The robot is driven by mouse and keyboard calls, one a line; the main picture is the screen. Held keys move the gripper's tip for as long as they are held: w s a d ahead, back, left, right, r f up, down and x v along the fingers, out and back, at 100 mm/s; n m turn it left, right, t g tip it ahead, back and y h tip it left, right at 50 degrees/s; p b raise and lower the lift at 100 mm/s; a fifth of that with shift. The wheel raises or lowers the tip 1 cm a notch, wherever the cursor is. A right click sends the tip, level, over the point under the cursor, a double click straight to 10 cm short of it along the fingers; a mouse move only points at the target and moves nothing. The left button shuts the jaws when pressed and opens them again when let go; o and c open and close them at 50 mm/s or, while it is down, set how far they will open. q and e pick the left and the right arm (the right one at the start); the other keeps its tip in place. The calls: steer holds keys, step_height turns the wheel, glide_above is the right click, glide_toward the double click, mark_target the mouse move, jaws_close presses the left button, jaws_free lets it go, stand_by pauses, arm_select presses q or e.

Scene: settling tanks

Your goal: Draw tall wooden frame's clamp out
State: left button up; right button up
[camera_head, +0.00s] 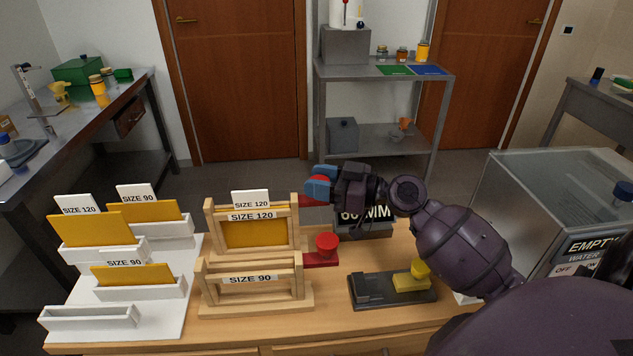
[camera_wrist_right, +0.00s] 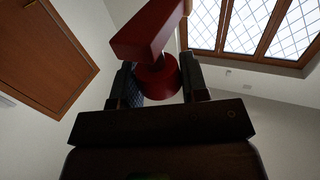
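The tall wooden frame (camera_head: 209,228), labelled SIZE 120, stands upright on the wooden table with a yellow panel (camera_head: 255,234) in it. Its red clamp (camera_head: 307,201) sticks out at the top of its right post. In the right wrist view the clamp shows as a red bar with a round red knob (camera_wrist_right: 158,80). My right gripper (camera_head: 320,184) is shut on that knob, one finger on each side. It hides part of the clamp, and I cannot tell how far the bar sits in the frame. My left gripper is not in view.
The short SIZE 90 frame (camera_head: 207,290) stands in front, with another red clamp (camera_head: 326,246) to its right. A white panel rack (camera_head: 90,320) stands left.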

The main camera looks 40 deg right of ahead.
steer(key=o, duration=0.5)
steer(key=shift+s+d, duration=0.15)
steer(key=shift+d, duration=0.1)
steer(key=shift+c, duration=0.2)
steer(key=shift+a, duration=0.1)
steer(key=shift+s+d+f, duration=0.1)
steer(key=shift+s+d, duration=0.15)
steer(key=shift+s, duration=0.05)
steer(key=b+v, duration=0.2)
steer(key=v, duration=0.8)
steer(key=shift+a, duration=0.1)
